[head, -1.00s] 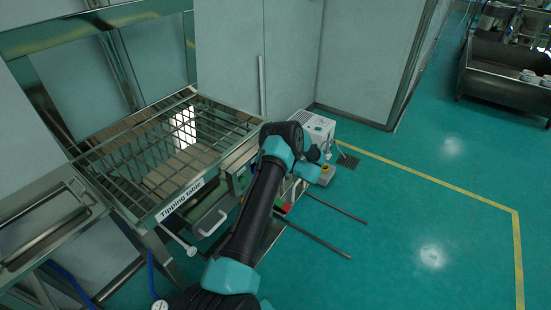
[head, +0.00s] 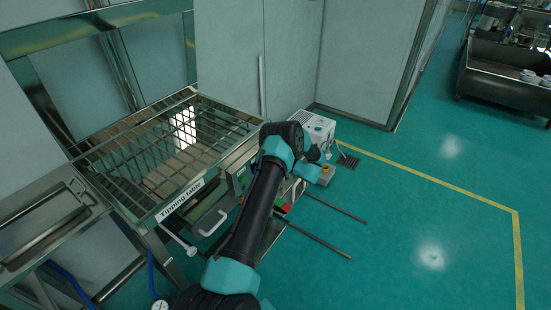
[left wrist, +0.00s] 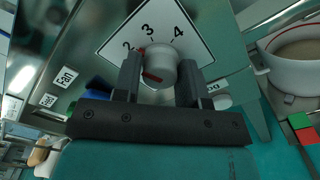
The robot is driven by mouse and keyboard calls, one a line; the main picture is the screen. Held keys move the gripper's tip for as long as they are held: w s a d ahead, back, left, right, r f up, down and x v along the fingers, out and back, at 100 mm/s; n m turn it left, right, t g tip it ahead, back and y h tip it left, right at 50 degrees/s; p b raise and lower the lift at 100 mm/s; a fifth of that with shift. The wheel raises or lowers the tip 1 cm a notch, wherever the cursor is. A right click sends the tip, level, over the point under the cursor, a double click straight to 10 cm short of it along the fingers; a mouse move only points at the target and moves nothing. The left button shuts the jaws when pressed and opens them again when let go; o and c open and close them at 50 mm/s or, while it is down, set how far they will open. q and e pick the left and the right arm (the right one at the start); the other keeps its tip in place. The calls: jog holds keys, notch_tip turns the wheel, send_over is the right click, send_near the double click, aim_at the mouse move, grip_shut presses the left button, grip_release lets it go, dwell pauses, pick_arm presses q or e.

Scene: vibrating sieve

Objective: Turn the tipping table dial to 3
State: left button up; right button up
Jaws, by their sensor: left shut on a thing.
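The tipping table (head: 181,201) stands at the left in the head view, with its name on a white label. Its dial (left wrist: 161,65) shows in the left wrist view as a pale round knob with a red stripe, before a white plate (left wrist: 188,35) marked 2, 3 and 4. A red mark at the knob's edge lies near the 2, left of the 3. My left gripper (left wrist: 158,80) has one finger on each side of the knob and is shut on it. In the head view my arm hides the dial and fingers. My right gripper is out of view.
A steel tray unit (head: 50,225) stands left of the tipping table. A white machine (head: 317,128) stands behind my arm, and two thin bars (head: 318,238) reach out over the floor.

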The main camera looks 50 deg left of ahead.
pick_arm(q)
jog(key=shift+m, duration=3.8)
jog(key=o, duration=0.9)
jog(key=v, duration=1.7)
jog(key=shift+d, duration=0.2)
